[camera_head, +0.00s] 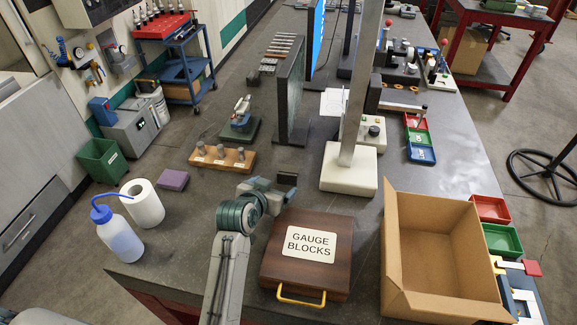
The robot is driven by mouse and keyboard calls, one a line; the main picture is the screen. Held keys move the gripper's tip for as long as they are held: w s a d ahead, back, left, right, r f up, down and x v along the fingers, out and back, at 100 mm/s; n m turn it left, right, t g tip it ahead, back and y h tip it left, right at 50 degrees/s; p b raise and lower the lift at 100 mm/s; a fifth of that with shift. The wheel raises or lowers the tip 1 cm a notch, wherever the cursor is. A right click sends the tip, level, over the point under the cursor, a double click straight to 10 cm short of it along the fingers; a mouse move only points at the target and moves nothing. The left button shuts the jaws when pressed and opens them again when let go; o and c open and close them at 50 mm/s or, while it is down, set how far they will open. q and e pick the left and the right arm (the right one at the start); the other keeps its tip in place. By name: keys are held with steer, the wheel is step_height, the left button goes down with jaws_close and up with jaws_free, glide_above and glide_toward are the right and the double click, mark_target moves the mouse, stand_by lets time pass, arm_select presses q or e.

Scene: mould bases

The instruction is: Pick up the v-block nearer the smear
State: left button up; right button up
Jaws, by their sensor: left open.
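I cannot clearly make out either v-block or the smear in the head view. My left gripper (275,186) is open and seems empty. It is over the dark worktop, just beyond the wooden gauge block case (277,270) and to the right of the wooden holder. My left arm comes up from the bottom edge, left of the case. My right gripper is not in view. A dark upright plate (292,95) and the tall column hide parts of the bench behind them.
An open cardboard box (440,205) stands at right. A white-based stand (349,168) with a tall column is beyond my gripper. A wooden holder (222,158), purple block (173,180), paper roll (143,203) and squeeze bottle (119,240) are at left.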

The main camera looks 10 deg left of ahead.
mark_target(285, 175)
arm_select(q)
steer(key=p+x, duration=0.1)
steer(key=x, duration=0.4)
steer(key=shift+w, duration=0.1)
steer(key=shift+w+p, duration=0.4)
steer(key=shift+p, duration=0.15)
steer(key=p+x, duration=0.2)
steer(key=x, duration=0.2)
steer(key=shift+r, duration=0.2)
steer(key=shift+w+d+f, duration=0.15)
steer(key=shift+w+f, duration=0.15)
steer(key=shift+w, duration=0.05)
steer(key=c, duration=1.7)
steer(key=shift+r, duration=0.1)
steer(key=shift+c, duration=0.6)
